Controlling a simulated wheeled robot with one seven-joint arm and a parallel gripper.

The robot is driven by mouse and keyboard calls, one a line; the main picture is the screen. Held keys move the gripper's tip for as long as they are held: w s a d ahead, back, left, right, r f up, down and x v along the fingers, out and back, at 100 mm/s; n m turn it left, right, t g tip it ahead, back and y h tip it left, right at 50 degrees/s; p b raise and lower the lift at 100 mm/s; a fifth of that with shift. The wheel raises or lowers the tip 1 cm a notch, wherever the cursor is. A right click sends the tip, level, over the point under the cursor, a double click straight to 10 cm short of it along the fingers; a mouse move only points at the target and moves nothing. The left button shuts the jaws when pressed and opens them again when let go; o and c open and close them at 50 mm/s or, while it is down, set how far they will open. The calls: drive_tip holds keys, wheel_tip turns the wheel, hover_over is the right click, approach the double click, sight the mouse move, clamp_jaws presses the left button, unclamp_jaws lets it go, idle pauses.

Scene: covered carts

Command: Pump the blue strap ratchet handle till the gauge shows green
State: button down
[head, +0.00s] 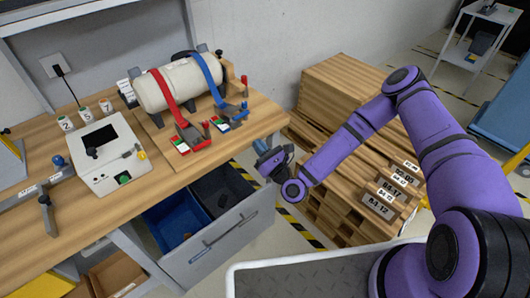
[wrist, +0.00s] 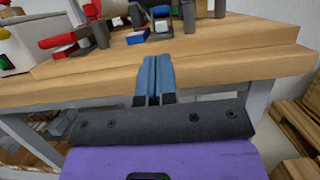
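The blue strap (head: 207,75) wraps over a cream cylinder (head: 176,84) on the wooden bench. Its ratchet, with a dark handle (head: 231,108), lies in front of the cylinder. A small blue gauge block (head: 222,127) sits at its front, and its reading is too small to tell for sure. The blue block also shows in the wrist view (wrist: 137,37). My gripper (head: 260,145) is off the bench's front right edge, apart from the ratchet. In the wrist view its blue fingers (wrist: 156,68) are together with nothing visible between them.
A white control box (head: 108,155) stands farther left.

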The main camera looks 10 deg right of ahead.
sight(231, 111)
drive_tip(key=x, duration=0.4)
drive_tip(key=shift+w+a+r, duration=0.2)
drive_tip(key=shift+w+r, duration=0.1)
drive_tip(key=shift+w+a+r, duration=0.1)
drive_tip(key=shift+w+r, duration=0.05)
drive_tip(key=shift+r, duration=0.35)
drive_tip(key=shift+w+a+r, duration=0.1)
drive_tip(key=shift+w+r, duration=0.05)
drive_tip(key=shift+r, duration=0.3)
drive_tip(key=shift+w+a+r, duration=0.2)
drive_tip(key=shift+w+r, duration=0.1)
drive_tip(key=shift+r, duration=0.3)
drive_tip(key=shift+r, duration=0.15)
